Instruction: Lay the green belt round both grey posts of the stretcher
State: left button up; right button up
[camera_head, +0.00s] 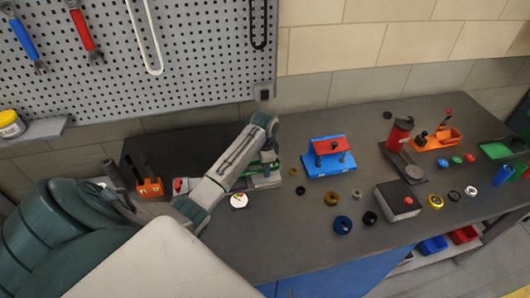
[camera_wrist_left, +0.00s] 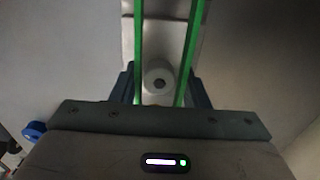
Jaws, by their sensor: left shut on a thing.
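My left gripper (camera_head: 268,161) is over the stretcher (camera_head: 266,182), a low pale base on the bench, and is shut on the green belt (camera_head: 249,171). In the left wrist view the belt shows as two straight, roughly parallel green strands (camera_wrist_left: 193,45). A round grey post (camera_wrist_left: 158,80) with a dark centre stands between the strands, with a gap to each. The stretcher's pale plate (camera_wrist_left: 165,30) runs away behind it. The other post and the far end of the belt are hidden or out of frame. My right gripper is not in view.
A blue stand with a red top (camera_head: 325,155) is just right of the stretcher. A white disc (camera_head: 239,200) lies in front, and an orange holder (camera_head: 150,187) stands to the left. Several rings and a grey box (camera_head: 398,201) lie farther right. The front middle of the bench is clear.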

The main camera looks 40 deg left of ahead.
pick_arm(q)
jog(key=shift+f, duration=0.35)
dwell(0.5)
jog(key=o, duration=1.3)
notch_tip(320, 180, up, 8)
jog(key=b, duration=0.3)
jog(key=shift+b, duration=0.3)
notch_tip(320, 180, up, 3)
jog(key=shift+f+p, duration=0.1)
jog(key=shift+p, duration=0.95)
